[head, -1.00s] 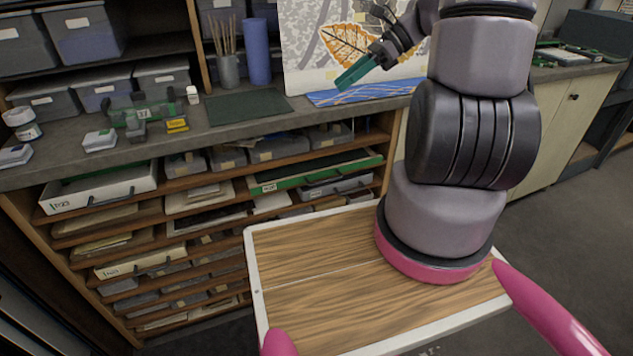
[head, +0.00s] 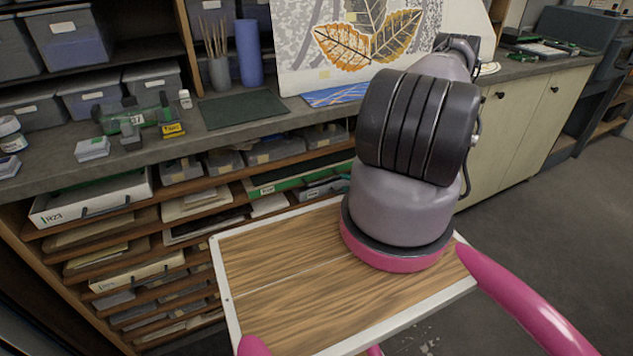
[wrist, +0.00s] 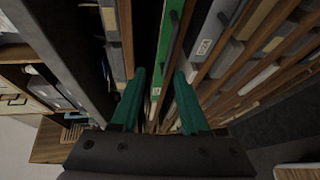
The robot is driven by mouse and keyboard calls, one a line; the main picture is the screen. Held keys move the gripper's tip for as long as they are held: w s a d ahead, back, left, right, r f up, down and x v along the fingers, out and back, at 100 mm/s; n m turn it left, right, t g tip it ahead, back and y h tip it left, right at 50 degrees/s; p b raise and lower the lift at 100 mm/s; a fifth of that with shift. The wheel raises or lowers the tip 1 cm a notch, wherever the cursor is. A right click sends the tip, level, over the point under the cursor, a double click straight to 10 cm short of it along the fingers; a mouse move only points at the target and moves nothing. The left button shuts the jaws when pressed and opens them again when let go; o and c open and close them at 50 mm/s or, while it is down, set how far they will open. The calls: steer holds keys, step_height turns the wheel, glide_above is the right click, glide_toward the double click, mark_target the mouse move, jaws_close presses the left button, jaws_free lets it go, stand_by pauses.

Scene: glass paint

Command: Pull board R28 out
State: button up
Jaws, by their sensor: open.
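My gripper (wrist: 160,73) is open in the wrist view, its two teal fingers apart with nothing held between them. A green-edged board front (wrist: 167,45) with a pale label lies beyond and between the fingertips; a dark handle runs along it. In the head view, a green-edged board (head: 290,181) with a white label sits in the shelf rack under the counter. Its label is too small to read, so I cannot tell which board is R28. My gripper is hidden behind my arm in the head view.
A white-fronted board marked R23 (head: 92,200) sits at the rack's left. The counter (head: 215,135) above holds a dark green mat (head: 242,107), small boxes and a pot of sticks. A wood-topped tray (head: 290,290) is in front of the rack. Floor at right is clear.

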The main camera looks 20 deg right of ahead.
mark_target(325, 181)
steer(key=shift+m, duration=0.5)
steer(key=x, duration=0.3)
steer(key=f+x, duration=0.1)
steer(key=x, duration=0.6)
steer(key=shift+w+a+f, duration=0.1)
steer(key=shift+a+f, duration=0.05)
steer(key=shift+f, duration=0.2)
jaws_close()
stand_by(0.6)
